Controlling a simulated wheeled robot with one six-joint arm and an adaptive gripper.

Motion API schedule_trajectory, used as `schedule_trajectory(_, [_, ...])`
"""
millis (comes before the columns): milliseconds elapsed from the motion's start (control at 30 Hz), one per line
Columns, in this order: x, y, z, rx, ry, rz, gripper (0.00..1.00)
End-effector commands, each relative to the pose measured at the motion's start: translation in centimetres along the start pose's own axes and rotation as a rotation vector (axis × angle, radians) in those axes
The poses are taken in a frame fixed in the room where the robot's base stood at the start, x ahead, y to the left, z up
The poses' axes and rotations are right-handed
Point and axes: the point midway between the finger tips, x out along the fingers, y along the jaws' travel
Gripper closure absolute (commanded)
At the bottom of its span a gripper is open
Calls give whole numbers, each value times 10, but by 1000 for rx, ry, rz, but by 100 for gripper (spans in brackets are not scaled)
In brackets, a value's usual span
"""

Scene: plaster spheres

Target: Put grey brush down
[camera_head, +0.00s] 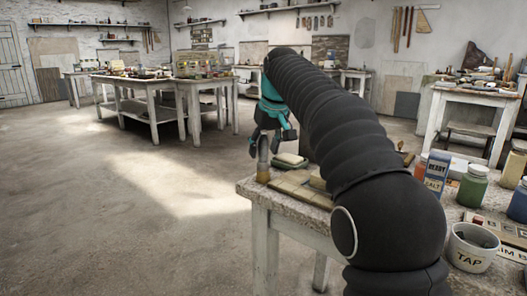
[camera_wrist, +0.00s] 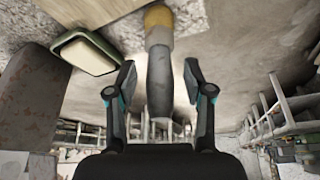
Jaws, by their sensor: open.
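The grey brush (camera_wrist: 160,82), with a pale band and a yellow end, lies between the two fingers of my gripper (camera_wrist: 158,88) in the wrist view. The fingers are open, with a gap on each side of it. In the head view the brush (camera_head: 263,158) stands roughly upright at the far left corner of the near table (camera_head: 262,190), its yellow end down at the tabletop. My gripper (camera_head: 270,138), teal and dark, is at its upper part. My arm hides part of the table behind.
A green dish with a pale block (camera_head: 291,160) is close right of the brush; it also shows in the wrist view (camera_wrist: 86,54). Tan tiles (camera_head: 300,187) lie nearby. Jars, a salt box (camera_head: 436,172) and a TAP cup (camera_head: 470,247) stand right. Open floor lies left.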

Motion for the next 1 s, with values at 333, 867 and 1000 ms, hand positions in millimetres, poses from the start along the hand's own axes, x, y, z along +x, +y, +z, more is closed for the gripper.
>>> schedule_trajectory(333, [-70,0,-1,0,3,1,48])
schedule_trajectory(867, [-104,0,0,0,0,0,48])
schedule_trajectory(1000, [-105,0,0,1,1,0,48])
